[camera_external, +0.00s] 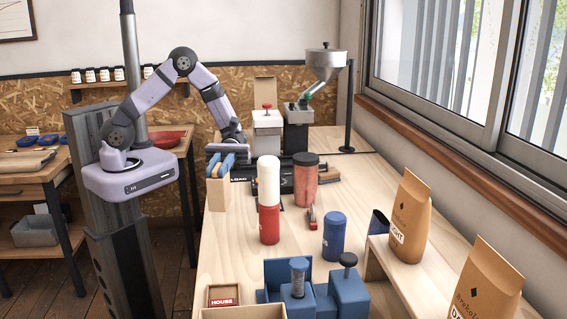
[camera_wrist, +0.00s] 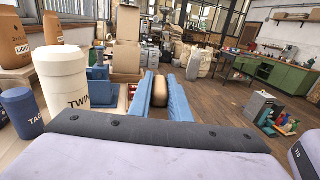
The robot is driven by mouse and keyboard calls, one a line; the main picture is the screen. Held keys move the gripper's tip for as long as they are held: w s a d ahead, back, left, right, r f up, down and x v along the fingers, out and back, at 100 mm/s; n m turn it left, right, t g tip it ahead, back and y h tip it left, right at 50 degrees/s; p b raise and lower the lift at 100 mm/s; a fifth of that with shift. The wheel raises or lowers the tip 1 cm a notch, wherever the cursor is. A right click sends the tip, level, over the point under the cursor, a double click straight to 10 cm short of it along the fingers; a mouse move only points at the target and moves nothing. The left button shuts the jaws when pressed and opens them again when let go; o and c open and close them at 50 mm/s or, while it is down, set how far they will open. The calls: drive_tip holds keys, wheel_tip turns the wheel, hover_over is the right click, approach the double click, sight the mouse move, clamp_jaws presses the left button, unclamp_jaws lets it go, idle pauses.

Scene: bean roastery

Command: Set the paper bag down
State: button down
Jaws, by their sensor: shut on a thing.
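My gripper (camera_external: 220,168) has blue fingers and is shut on a tan paper bag (camera_external: 217,193), near the left edge of the worktable. The bag looks about upright. I cannot tell whether its base touches the tabletop. In the wrist view the brown bag (camera_wrist: 159,92) shows between the two blue fingers (camera_wrist: 161,104), which are on either side of it. Its lower part is hidden there.
A white canister (camera_external: 268,178) stands on a red one (camera_external: 269,224), right of the bag. A dark-lidded red canister (camera_external: 306,183) stands behind. Blue canister (camera_external: 333,237), blue fixture (camera_external: 348,292) and wooden tray (camera_external: 240,312) stand in front. The table's left edge is close to the bag.

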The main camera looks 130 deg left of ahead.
drive_tip(key=w+d+r+m+g+h+p, duration=0.1)
drive_tip(key=w+d+m+g, duration=0.15)
drive_tip(key=d, duration=0.85)
drive_tip(key=w+d+r+m+g+h, duration=0.2)
drive_tip(key=d+g, duration=0.2)
drive_tip(key=d, duration=0.8)
drive_tip(key=w+a+f+n+t+y, duration=0.1)
drive_tip(key=w+a+n+t+y, duration=0.3)
drive_tip(key=w, duration=0.3)
drive_tip(key=w+a+f+n+t+y, duration=0.1)
drive_tip(key=w+n+t, duration=0.2)
drive_tip(key=w+t, duration=0.35)
drive_tip(key=shift+g, duration=0.4)
drive_tip(key=shift+w+a+f+p, duration=0.1)
drive_tip(key=shift+f+p, duration=0.4)
drive_tip(key=shift+f, duration=0.85)
drive_tip(key=shift+w+a+f+p, duration=0.1)
drive_tip(key=shift+f+p, duration=0.35)
drive_tip(key=shift+f, duration=0.9)
drive_tip(key=shift+f, duration=0.1)
drive_tip(key=shift+f+p, duration=0.6)
drive_tip(key=shift+f, duration=1.4)
drive_tip(key=shift+f, duration=0.1)
